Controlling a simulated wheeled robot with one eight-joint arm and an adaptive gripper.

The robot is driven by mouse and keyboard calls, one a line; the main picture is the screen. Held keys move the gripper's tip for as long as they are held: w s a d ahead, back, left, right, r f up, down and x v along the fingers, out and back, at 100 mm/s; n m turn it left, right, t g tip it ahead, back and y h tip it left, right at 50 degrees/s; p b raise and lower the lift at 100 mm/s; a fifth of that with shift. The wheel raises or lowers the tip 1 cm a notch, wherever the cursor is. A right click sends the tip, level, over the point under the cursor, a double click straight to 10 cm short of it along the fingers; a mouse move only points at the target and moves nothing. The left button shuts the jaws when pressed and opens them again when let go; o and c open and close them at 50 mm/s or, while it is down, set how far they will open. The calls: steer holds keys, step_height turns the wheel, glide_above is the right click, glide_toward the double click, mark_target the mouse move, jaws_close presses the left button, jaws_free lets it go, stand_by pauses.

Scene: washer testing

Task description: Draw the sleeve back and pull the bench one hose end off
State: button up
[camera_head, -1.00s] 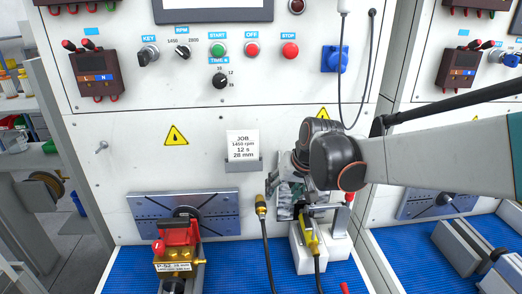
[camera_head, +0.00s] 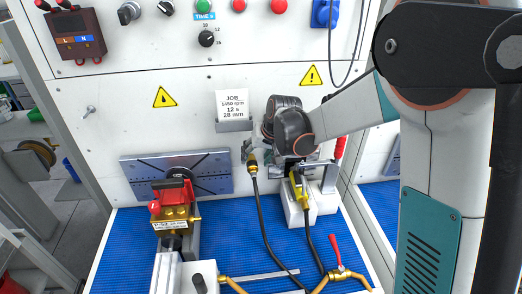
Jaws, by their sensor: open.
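Bench one is the blue-matted bench in front of me. A black hose with a brass-and-dark end (camera_head: 252,162) stands upright against the white panel, left of my arm's end. My gripper (camera_head: 247,149) is partly hidden by my wrist; its visible finger part lies close beside this hose end, and I cannot tell whether they touch. It is open. A second hose runs up to a yellow-handled fitting (camera_head: 299,190) on a white block (camera_head: 300,213), below my wrist. I cannot make out the sleeve separately on the hose end.
A red and brass pump labelled P-52 (camera_head: 176,211) sits at the left on the blue mat (camera_head: 232,234). A red-handled brass valve (camera_head: 337,270) stands at the front. A job card (camera_head: 232,103) hangs on the panel. Mat between pump and hose is clear.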

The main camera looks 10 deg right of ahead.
mark_target(255, 174)
steer(key=shift+x, duration=2.15)
steer(key=c, duration=1.3)
steer(key=shift+s+b, duration=0.4)
steer(key=shift+s, duration=0.45)
steer(key=shift+s, duration=2.05)
